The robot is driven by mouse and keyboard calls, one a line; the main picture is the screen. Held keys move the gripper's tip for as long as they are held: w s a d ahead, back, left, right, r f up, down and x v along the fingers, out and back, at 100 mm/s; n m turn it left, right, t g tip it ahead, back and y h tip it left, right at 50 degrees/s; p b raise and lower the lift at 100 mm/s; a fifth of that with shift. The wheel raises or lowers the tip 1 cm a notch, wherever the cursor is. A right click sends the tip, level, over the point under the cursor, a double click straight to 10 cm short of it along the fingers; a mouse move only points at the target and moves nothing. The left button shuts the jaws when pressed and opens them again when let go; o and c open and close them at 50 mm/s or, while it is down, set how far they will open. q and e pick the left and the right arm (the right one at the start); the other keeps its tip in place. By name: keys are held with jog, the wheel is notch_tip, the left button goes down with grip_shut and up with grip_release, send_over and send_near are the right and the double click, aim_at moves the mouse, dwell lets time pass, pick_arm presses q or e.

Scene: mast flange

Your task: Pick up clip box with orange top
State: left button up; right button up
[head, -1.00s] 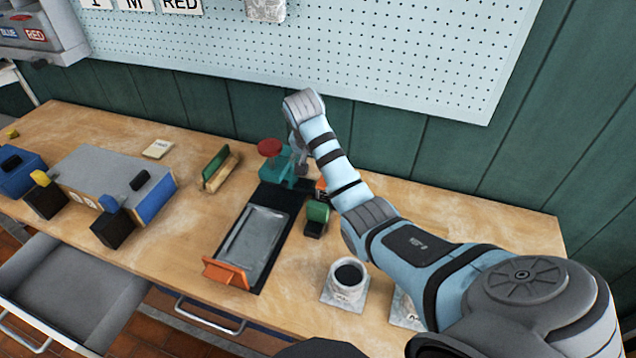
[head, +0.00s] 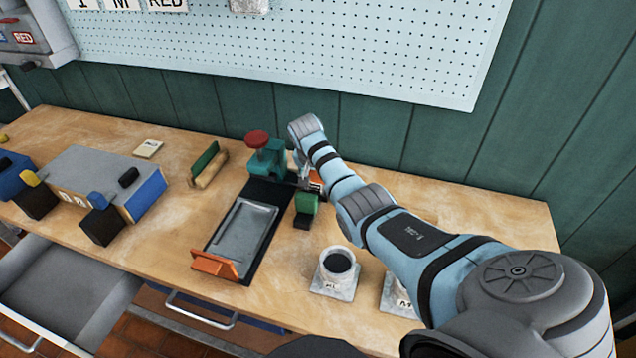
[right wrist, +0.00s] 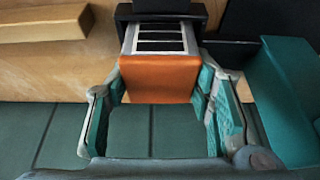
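The clip box shows in the right wrist view as an orange top (right wrist: 160,80) with a pale slotted part behind it. My right gripper (right wrist: 160,72) has its two teal-padded fingers on either side of the orange top, very close to its edges. I cannot tell whether the pads press on it. In the head view, my right gripper (head: 307,182) is at the back of the desk, between the teal vise and the green block. Only a small orange patch of the box (head: 316,188) shows there; the arm hides the rest. My left gripper is not in view.
A teal vise with a red knob (head: 258,140) stands just left of the right gripper. A green-topped black block (head: 305,205) is in front of it. A grey tray (head: 243,235) with an orange front plate and a white cup (head: 336,268) are nearer. The pegboard wall is behind.

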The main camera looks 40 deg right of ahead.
jog(key=c, duration=0.5)
jog(key=shift+c, duration=0.2)
jog(key=shift+w+r, duration=0.1)
jog(key=shift+r, duration=0.3)
notch_tip(320, 180, up, 19)
jog(key=shift+d+p, duration=0.1)
jog(key=shift+p, duration=0.85)
